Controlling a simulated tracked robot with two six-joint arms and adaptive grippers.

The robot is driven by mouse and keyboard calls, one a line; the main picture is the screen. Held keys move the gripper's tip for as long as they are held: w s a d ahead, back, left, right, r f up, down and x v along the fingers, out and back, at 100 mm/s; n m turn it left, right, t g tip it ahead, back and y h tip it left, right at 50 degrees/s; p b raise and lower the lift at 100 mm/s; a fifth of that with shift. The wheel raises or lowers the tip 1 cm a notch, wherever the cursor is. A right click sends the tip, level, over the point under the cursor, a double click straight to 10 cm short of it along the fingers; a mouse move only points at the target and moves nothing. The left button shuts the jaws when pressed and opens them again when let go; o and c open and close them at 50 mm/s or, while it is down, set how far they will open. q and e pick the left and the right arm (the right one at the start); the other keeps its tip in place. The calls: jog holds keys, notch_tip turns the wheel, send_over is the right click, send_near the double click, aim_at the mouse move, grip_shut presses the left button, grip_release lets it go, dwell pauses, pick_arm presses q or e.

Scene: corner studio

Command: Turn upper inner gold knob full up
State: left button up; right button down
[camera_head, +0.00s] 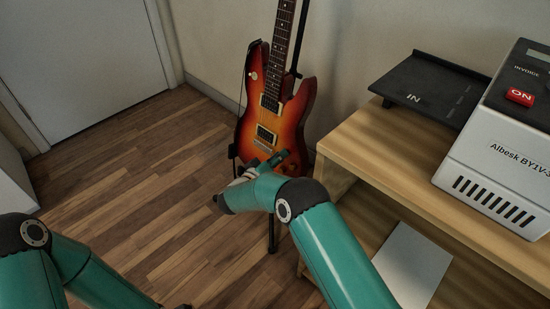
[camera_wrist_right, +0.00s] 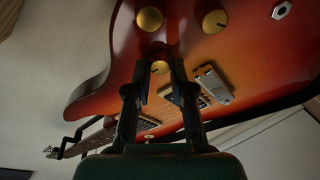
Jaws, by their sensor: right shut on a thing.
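The sunburst electric guitar (camera_head: 246,132) leans upright on a stand by the wall in the head view. My right gripper (camera_head: 284,156) reaches the lower part of its body; the arm hides part of that area and the knobs there. In the right wrist view, my right gripper (camera_wrist_right: 160,78) has its two fingers on either side of a gold knob (camera_wrist_right: 160,67) and is shut on it. Two other gold knobs show beyond it, one at left (camera_wrist_right: 149,18) and one at right (camera_wrist_right: 215,21). My left arm is low at the left; its gripper is out of view.
A wooden desk (camera_head: 365,150) stands right of the guitar, close to my right arm. It bears a black IN tray (camera_head: 425,88) and a grey machine with a red ON button (camera_head: 520,97). In the wrist view, the metal bridge (camera_wrist_right: 213,84) is beside the right finger. Wooden floor is clear at left.

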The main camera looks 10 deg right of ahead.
jog(key=m+g+h, duration=0.1)
jog(key=m, duration=0.7)
jog(key=m+g+h, duration=0.1)
jog(key=m, duration=0.7)
jog(key=m+g+h, duration=0.1)
jog(key=m, duration=0.6)
jog(key=shift+w+a+f+m+g, duration=0.2)
jog(key=shift+a+f+m+g, duration=0.1)
jog(key=shift+f+m+g, duration=0.1)
jog(key=c, duration=1)
grip_release()
jog(key=shift+w, duration=0.1)
jog(key=shift+r, duration=0.1)
jog(key=shift+r, duration=0.1)
notch_tip(320, 180, up, 10)
